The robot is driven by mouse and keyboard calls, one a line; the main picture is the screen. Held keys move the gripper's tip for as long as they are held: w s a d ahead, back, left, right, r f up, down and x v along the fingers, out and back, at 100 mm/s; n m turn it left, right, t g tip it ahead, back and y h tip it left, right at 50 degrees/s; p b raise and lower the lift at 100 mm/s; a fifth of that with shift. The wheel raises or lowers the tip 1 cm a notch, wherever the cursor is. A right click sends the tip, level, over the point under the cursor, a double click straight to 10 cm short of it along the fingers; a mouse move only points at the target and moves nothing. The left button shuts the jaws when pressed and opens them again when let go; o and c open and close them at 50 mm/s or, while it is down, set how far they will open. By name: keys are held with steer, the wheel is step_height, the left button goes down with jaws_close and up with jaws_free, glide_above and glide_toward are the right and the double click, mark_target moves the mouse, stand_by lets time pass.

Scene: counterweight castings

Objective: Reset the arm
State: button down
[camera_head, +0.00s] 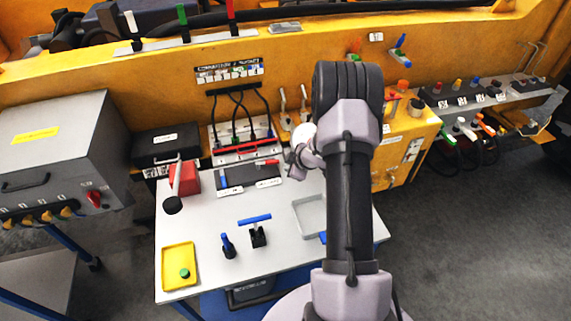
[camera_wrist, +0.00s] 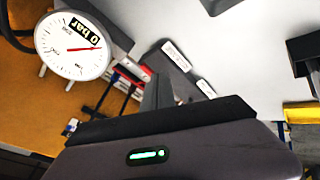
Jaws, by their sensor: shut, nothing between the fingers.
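My arm (camera_head: 349,190) rises from the bottom of the head view and bends over at the top, above the right part of the white table (camera_head: 200,240). My wrist shows left of the arm, over the back of the table; the fingertips are not clear there. In the wrist view my gripper (camera_wrist: 158,92) is shut with nothing held, above a dark casing with a green light. A round white gauge (camera_wrist: 72,46) with a red needle and a "0 bar" label is at upper left.
The table carries a yellow tray (camera_head: 165,268) with a green piece, a blue T-handle (camera_head: 254,219), a grey tray (camera_head: 297,220) and a red block (camera_head: 191,176). A grey cabinet (camera_head: 60,150) stands left. A yellow beam (camera_head: 290,55) runs behind. Grey floor is open at right.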

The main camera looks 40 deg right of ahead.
steer(key=shift+r, duration=0.1)
step_height(320, 180, up, 6)
steer(key=w+a+m+h+b, duration=0.1)
steer(key=w+m+h+b, duration=0.1)
steer(key=b, duration=0.3)
steer(key=s+a+r+m+h+b, duration=0.1)
steer(key=s+a+r+m+b, duration=0.5)
steer(key=a+r, duration=0.35)
steer(key=s+a+f+m+g+y+b, duration=0.1)
steer(key=s+a+f+m+y+b, duration=0.2)
steer(key=s+a+b, duration=0.6)
steer(key=s+a+m+y, duration=0.1)
steer(key=s+a+y, duration=0.1)
steer(key=s+a, duration=1.1)
steer(key=shift+s+a+g+y, duration=0.3)
steer(key=shift+s+a, duration=0.05)
steer(key=shift+a, duration=0.55)
